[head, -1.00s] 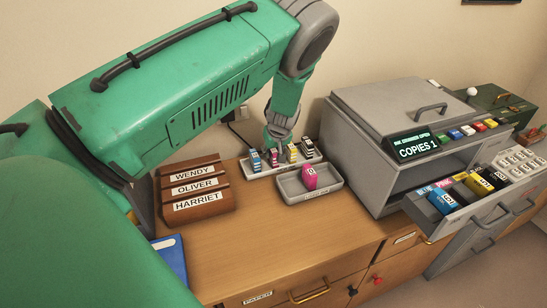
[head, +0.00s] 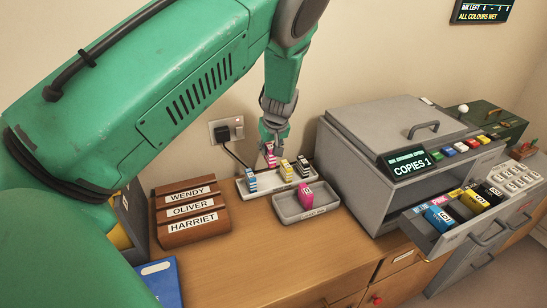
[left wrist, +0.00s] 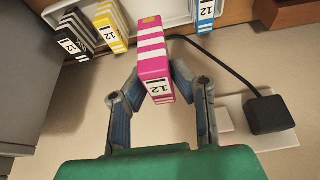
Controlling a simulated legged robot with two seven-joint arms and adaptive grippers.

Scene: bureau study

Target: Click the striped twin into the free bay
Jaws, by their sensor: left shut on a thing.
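My left gripper (head: 271,146) is shut on the pink-and-white striped cartridge (head: 269,158) and holds it above the white rack (head: 263,188) at the back. In the left wrist view the striped pink cartridge (left wrist: 154,60) sits between the two fingers (left wrist: 157,82), its "12" label facing the camera. Striped blue (head: 251,181), yellow (head: 286,170) and black (head: 304,168) cartridges stand in the rack. The open printer drawer (head: 424,236) holds blue (head: 439,218), yellow (head: 473,201) and black (head: 490,194) cartridges. A gap lies between blue and yellow, by a pink label (head: 440,201). My right gripper is out of view.
A grey tray (head: 285,216) with a plain pink cartridge (head: 306,196) sits in front of the rack. The grey printer (head: 370,125) stands to its right. A wooden name rack (head: 190,232) is at left. A wall plug and cable (head: 228,134) are behind.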

